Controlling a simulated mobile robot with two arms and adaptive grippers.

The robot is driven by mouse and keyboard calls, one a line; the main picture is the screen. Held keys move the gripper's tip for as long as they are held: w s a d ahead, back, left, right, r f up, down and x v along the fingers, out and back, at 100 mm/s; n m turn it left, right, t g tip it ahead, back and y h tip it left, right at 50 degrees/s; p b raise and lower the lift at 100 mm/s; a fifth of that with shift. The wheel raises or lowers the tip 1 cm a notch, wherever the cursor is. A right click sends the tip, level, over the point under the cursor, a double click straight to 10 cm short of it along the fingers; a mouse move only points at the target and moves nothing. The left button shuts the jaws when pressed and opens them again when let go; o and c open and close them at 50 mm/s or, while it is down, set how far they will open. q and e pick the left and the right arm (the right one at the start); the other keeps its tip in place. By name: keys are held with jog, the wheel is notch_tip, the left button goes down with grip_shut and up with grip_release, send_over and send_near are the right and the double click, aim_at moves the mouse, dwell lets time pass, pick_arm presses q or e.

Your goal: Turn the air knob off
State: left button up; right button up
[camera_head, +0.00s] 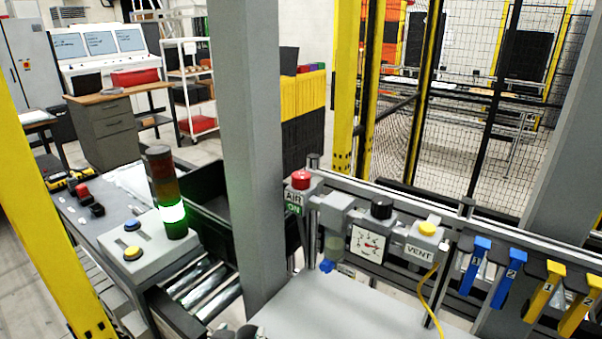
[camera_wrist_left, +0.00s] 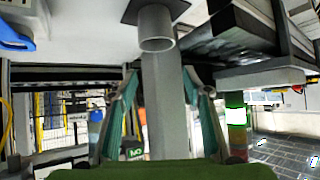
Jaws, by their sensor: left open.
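The air knob (camera_head: 301,179) is a red round knob on top of a grey block at the left end of the pneumatic rail. Under it, the label (camera_head: 294,203) reads AIR with a green ON field. My left gripper (camera_head: 238,332) shows only as small dark tips at the bottom edge of the head view, below and left of the knob and apart from it. In the left wrist view its two teal fingers (camera_wrist_left: 160,75) are spread with nothing held. There the green label (camera_wrist_left: 133,153) shows upside down between the fingers; I cannot make out the knob. My right gripper is not in view.
A grey post (camera_head: 254,150) stands just left of the knob. Right of it are a gauge (camera_head: 368,244), a black knob (camera_head: 381,209), a yellow VENT button (camera_head: 428,228) and blue and yellow handles. A lit green signal tower (camera_head: 169,200) stands left. The grey tabletop (camera_head: 345,310) in front is clear.

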pick_arm(q)
jog(key=w+d+r+t, duration=0.2)
jog(key=w+d+r, duration=0.1)
jog(key=r, duration=0.3)
jog(key=w+d+r+t, duration=0.2)
jog(key=w+d+r, duration=0.15)
jog(key=r, duration=0.25)
jog(key=t+h, duration=0.1)
jog(key=t, duration=0.2)
send_near(300, 179)
jog(key=w+p, duration=0.1)
jog(key=w, duration=0.2)
jog(key=w+p, duration=0.2)
jog(key=w, duration=0.2)
jog(key=w+d+p, duration=0.1)
jog(key=w, duration=0.2)
jog(key=shift+w+f+p, duration=0.1)
jog(key=shift+w+p, duration=0.2)
jog(key=shift+w+f, duration=0.15)
jog(key=shift+w, duration=0.55)
jog(key=c, duration=1.1)
